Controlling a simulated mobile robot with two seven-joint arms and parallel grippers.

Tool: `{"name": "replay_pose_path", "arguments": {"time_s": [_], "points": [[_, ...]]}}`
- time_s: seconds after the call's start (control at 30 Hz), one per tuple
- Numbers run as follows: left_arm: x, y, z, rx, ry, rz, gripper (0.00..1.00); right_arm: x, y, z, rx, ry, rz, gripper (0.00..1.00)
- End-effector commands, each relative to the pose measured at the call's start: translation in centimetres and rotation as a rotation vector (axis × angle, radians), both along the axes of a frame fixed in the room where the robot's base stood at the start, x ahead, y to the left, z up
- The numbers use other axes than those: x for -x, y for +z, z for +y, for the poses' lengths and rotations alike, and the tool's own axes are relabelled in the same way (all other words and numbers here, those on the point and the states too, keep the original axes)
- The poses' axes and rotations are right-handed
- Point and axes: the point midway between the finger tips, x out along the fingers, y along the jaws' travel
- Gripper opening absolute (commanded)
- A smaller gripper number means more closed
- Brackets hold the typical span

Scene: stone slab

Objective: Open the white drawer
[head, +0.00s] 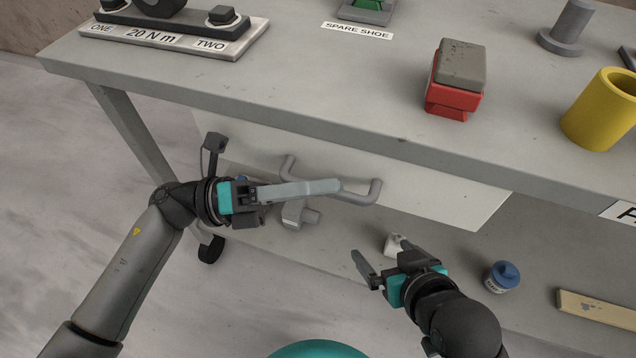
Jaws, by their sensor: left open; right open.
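The white drawer (440,195) is under the front edge of the slab-topped table, its pale front showing no visible gap at the top. Its grey bar handle (372,192) sticks out from the front. My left gripper (325,196) is open at the handle, with a pale finger crossing in front of the handle's left and middle part. I cannot tell whether the fingers touch the bar or straddle it. My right gripper (382,262) is open and empty, lower down and to the right, apart from the drawer.
On the tabletop are a red and grey block (456,80), a yellow cup (603,110), a grey post (568,28) and a labelled torque plate (190,38). A lower shelf holds a blue-lidded jar (503,277), a small white item (392,244) and a wooden strip (598,308).

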Motion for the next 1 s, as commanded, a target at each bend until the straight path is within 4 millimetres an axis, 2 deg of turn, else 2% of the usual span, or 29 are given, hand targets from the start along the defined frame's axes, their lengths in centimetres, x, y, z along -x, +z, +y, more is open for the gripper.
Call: {"name": "replay_pose_path", "arguments": {"time_s": [0.1, 0.5, 1.0], "points": [[0.00, 0.01, 0.01, 0.000, 0.000, 0.000, 0.46, 0.01, -0.01, 0.00, 0.000, 0.000, 0.001, 1.00], [-0.01, -0.01, 0.05, 0.000, 0.000, 0.000, 0.01, 0.02, 0.00, 0.01, 0.000, 0.000, 0.001, 1.00], [-0.01, -0.03, 0.07, -0.001, 0.001, 0.000, 0.00, 0.02, -0.02, -0.02, 0.000, 0.000, 0.002, 1.00]]}}
